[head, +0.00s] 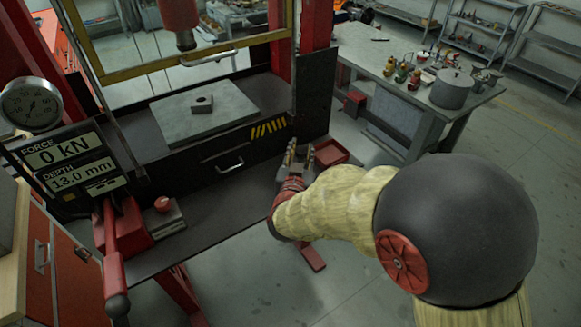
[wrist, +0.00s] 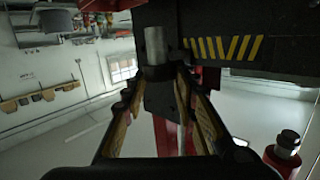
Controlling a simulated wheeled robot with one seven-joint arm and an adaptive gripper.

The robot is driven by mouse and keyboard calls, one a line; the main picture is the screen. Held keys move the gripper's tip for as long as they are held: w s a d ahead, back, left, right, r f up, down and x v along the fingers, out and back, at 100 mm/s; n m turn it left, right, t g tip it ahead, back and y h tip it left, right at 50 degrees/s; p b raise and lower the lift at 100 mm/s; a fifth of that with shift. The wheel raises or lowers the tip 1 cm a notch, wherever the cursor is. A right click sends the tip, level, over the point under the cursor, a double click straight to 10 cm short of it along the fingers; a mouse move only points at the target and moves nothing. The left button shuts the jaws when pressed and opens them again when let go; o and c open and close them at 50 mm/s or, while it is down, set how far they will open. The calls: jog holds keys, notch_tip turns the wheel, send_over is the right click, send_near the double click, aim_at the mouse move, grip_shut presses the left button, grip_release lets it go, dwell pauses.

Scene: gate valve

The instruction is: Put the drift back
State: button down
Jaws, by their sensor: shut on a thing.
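My gripper (head: 299,158) is in front of the press, by the right end of its dark lower shelf. In the wrist view its fingers (wrist: 160,78) close together on the drift (wrist: 155,46), a plain grey steel cylinder. The drift's upper part stands clear above the fingertips. Its lower part is hidden between the fingers. In the head view I cannot make out the drift clearly. A red tray (head: 331,152) lies just right of and behind my fingers. I cannot tell whether the drift touches anything besides the fingers.
The press bed carries a grey plate (head: 205,110) with a small dark block with a hole (head: 203,103). The red ram (head: 181,18) hangs above it. A gauge (head: 31,103) and display reading 0 kN, 13.0 mm (head: 72,165) stand left, near a red pump lever (head: 113,250). A bench (head: 415,95) stands behind.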

jog(key=w+a+f, duration=0.1)
jog(key=f, duration=0.1)
jog(key=w+a+f+b, duration=0.1)
jog(key=w+a+f, duration=0.1)
jog(key=f, duration=0.1)
jog(key=shift+w+f, duration=0.2)
jog(key=shift+f, duration=0.1)
notch_tip(320, 180, down, 3)
jog(key=shift+w+a+f+b, duration=0.1)
jog(key=shift+f+b, duration=0.05)
jog(key=shift+b, duration=0.75)
jog(key=c, duration=1.9)
grip_release()
jog(key=shift+f, duration=0.15)
jog(key=o, duration=0.4)
jog(key=shift+o, duration=0.5)
